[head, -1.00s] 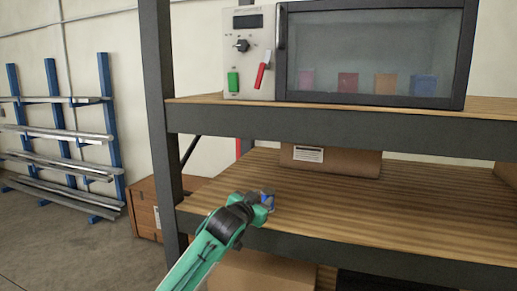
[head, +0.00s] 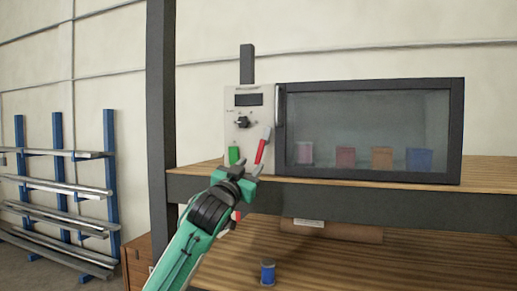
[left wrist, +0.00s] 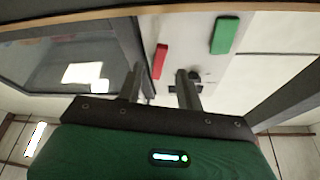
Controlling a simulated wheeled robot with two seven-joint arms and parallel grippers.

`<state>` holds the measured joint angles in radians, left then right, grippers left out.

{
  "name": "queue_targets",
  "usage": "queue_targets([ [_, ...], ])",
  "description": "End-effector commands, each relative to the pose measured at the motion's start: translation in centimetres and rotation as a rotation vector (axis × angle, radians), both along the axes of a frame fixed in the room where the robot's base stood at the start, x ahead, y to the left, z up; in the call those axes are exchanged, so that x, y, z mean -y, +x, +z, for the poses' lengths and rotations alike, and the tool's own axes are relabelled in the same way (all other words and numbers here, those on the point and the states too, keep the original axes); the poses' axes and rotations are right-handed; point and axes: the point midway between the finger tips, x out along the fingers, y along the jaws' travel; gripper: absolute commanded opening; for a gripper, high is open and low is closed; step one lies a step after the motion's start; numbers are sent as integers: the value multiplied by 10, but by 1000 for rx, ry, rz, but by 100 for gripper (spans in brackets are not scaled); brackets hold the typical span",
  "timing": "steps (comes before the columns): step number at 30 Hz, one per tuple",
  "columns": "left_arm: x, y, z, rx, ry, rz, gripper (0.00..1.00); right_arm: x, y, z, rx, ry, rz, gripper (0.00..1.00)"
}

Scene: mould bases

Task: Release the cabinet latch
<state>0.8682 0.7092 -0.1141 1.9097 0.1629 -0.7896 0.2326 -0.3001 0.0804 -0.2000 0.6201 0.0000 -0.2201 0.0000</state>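The cabinet (head: 370,173) stands on the upper shelf, its dark-framed glass door shut. The red latch handle (head: 262,148) sits on the light panel left of the door, its upper end tilted right. It also shows in the left wrist view (left wrist: 160,62). My left gripper (head: 241,168) is in front of the panel's lower edge, just below the handle. In the left wrist view its fingers (left wrist: 160,79) are apart with nothing between them; the red handle appears just beyond the gap. Contact cannot be told. My right gripper is not in view.
The panel also has a green button (head: 234,154), a dark knob (head: 242,122) and a display (head: 248,99). Several coloured blocks show behind the glass. A blue spool-like object (head: 267,272) stands on the lower shelf (head: 340,265). A dark shelf post (head: 161,120) rises at left.

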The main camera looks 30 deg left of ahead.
Motion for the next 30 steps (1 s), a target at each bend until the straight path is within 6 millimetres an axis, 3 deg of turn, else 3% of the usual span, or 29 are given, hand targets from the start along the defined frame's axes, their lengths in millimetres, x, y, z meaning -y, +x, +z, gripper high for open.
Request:
queue_targets([
  [3,-3,21,14,-3,-3,0,36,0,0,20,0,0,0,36],
  [10,-6,49,22,-2,0,1,36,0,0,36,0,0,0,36],
  [24,-7,59,23,0,1,0,36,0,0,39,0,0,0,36],
  [30,-7,59,23,-1,1,1,0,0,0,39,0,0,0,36],
])
